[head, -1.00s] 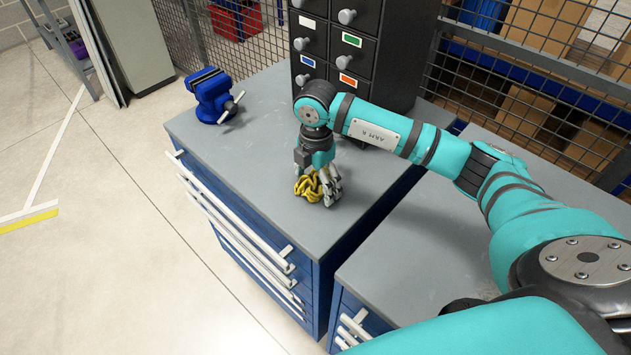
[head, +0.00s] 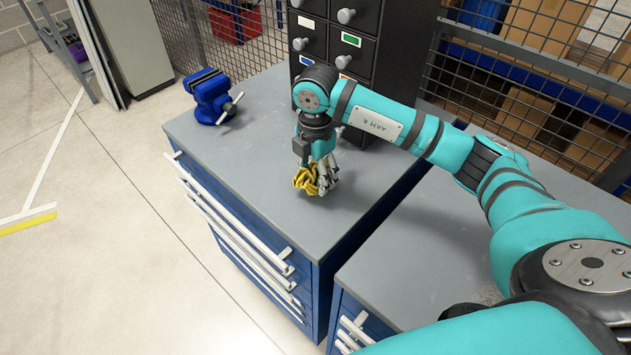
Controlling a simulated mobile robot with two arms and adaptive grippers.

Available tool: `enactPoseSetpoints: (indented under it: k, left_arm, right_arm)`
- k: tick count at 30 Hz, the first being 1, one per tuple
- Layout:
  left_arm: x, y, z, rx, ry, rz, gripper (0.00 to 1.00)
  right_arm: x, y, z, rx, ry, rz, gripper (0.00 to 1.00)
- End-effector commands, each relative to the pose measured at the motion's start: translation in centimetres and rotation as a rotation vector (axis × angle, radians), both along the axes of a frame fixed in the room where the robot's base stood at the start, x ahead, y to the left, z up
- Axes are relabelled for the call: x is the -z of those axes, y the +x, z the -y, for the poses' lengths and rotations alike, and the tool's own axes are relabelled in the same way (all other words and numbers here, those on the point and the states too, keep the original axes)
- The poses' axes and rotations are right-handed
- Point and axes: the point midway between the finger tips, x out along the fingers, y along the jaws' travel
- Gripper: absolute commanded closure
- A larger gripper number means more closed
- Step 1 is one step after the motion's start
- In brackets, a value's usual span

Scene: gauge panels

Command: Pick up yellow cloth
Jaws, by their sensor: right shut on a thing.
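The yellow cloth (head: 305,180) is a crumpled bundle at the fingers of my right gripper (head: 322,178), over the grey top of the blue drawer cabinet (head: 240,180). The right gripper points down and is shut on the cloth. Part of the cloth is hidden by the fingers. I cannot tell clearly whether the cloth still touches the cabinet top. My left gripper is not in view.
A blue vise (head: 212,97) stands at the back left of the cabinet top. A dark drawer unit (head: 338,45) with coloured labels stands behind the gripper. A mesh fence (head: 500,85) runs behind. The cabinet top left of the cloth is clear.

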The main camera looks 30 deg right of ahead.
Motion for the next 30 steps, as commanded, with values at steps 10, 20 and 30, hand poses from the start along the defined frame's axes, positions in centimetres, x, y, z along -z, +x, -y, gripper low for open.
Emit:
enactPoseSetpoints:
  k: [10, 20, 30]
  left_arm:
    - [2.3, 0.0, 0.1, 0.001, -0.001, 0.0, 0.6]
    - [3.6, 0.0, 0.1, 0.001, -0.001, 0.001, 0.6]
    - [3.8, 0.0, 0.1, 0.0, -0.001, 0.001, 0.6]
  right_arm:
    - [-1.0, -6.9, -1.3, -0.006, -0.002, 0.002, 0.53]
    - [-1.9, -13.9, -2.7, -0.004, -0.001, 0.001, 0.53]
    - [-2.2, -15.8, -3.0, 0.0, -0.001, -0.001, 0.53]
